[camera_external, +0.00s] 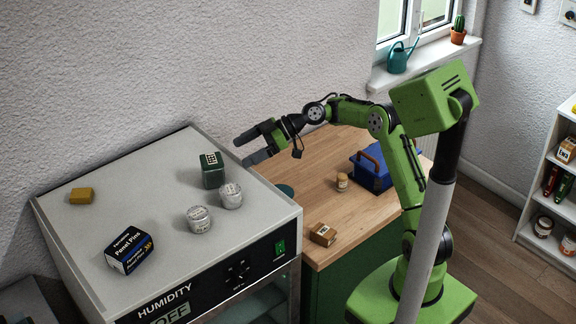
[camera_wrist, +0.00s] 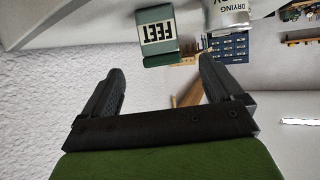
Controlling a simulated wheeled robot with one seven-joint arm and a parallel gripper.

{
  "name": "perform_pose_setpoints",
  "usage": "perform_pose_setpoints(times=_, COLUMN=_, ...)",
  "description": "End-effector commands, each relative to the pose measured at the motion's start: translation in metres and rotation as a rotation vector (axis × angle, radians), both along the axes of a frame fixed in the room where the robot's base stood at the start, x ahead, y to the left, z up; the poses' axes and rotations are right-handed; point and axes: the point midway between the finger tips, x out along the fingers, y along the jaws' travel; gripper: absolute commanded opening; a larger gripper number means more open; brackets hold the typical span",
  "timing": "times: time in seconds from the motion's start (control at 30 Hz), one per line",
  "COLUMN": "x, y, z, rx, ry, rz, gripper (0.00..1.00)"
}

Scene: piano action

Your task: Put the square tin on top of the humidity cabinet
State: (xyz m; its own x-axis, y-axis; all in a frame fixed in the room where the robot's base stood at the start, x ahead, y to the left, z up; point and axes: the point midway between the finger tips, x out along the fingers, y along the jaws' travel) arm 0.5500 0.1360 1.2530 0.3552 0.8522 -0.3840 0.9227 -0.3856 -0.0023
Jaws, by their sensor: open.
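On the cabinet top are two round tins (camera_external: 230,196) (camera_external: 198,219), a dark Panel Pins box (camera_external: 128,250) and a yellow block (camera_external: 81,195). The wooden bench (camera_external: 300,165) at right holds a blue toolbox (camera_external: 372,175), a small jar (camera_external: 342,182) and a brown box (camera_external: 322,235).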

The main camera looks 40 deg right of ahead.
Motion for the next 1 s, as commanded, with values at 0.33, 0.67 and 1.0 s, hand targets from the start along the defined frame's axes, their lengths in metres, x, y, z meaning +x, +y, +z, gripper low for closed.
perform_pose_setpoints(times=0.33, x=-0.006, y=-0.008, z=0.008, rx=-0.005, ry=0.0, rz=0.001, gripper=0.93)
perform_pose_setpoints(times=0.67, x=-0.105, y=-0.011, z=0.039, rx=-0.364, ry=0.235, rz=-0.266, gripper=0.93)
perform_pose_setpoints(times=1.0, x=-0.307, y=-0.104, z=0.038, rx=-0.47, ry=0.501, rz=-0.924, gripper=0.93)
